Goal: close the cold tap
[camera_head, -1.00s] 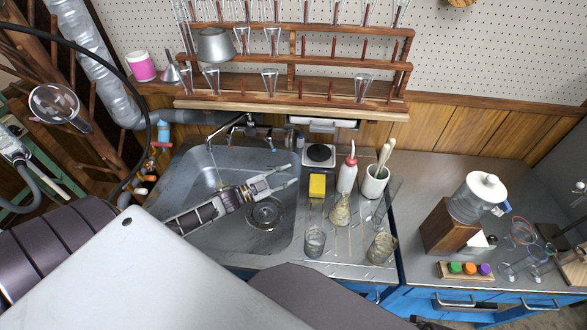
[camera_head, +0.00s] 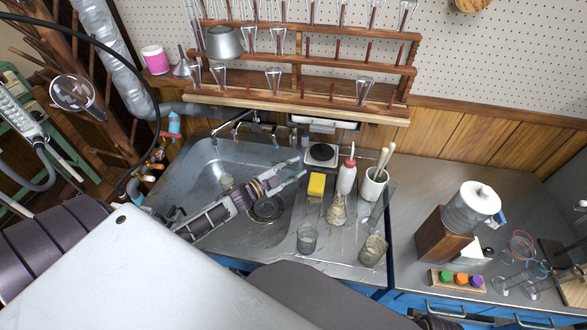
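The faucet (camera_head: 252,122) is on the wall above the back of the sink. A red-marked handle (camera_head: 236,126) is on its left, and what looks like the cold tap (camera_head: 275,129) is on its right, too small to read its setting. The thin spout reaches left over the basin. A pale patch lies on the basin floor below it, perhaps running water. My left gripper (camera_head: 301,168) is over the right part of the sink, pointing up and right, below and apart from the tap. Its fingers look parted with nothing between them. My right gripper is not in view.
A wooden glassware rack (camera_head: 300,100) hangs above the faucet.

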